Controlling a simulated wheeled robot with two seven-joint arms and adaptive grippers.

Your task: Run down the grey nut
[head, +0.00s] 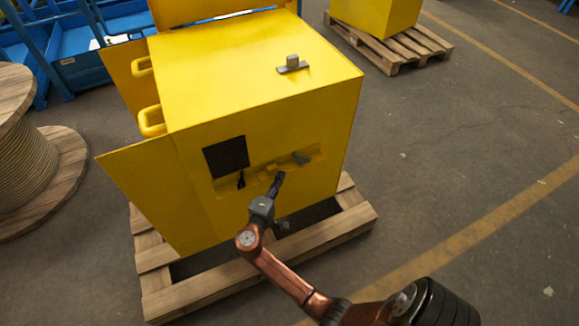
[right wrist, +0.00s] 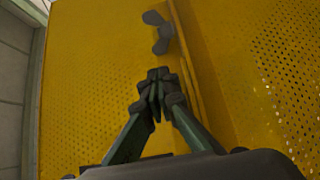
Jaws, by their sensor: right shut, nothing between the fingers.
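The grey nut (right wrist: 158,32) has two wing-like lobes and sits on the yellow panel in the right wrist view. In the head view a grey piece that looks like it (head: 301,158) sits at the right of the recess in the machine's front. My right gripper (head: 280,176) is just left of and below that piece. In the right wrist view its fingertips (right wrist: 158,75) are shut together and empty. A clear gap in the picture separates them from the nut. My left gripper is not in view.
The yellow machine (head: 270,100) stands on a wooden pallet (head: 215,288), with its yellow door (head: 150,190) open at the left. A black piece (head: 241,180) hangs below a dark square opening (head: 227,157). Floor at right is clear.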

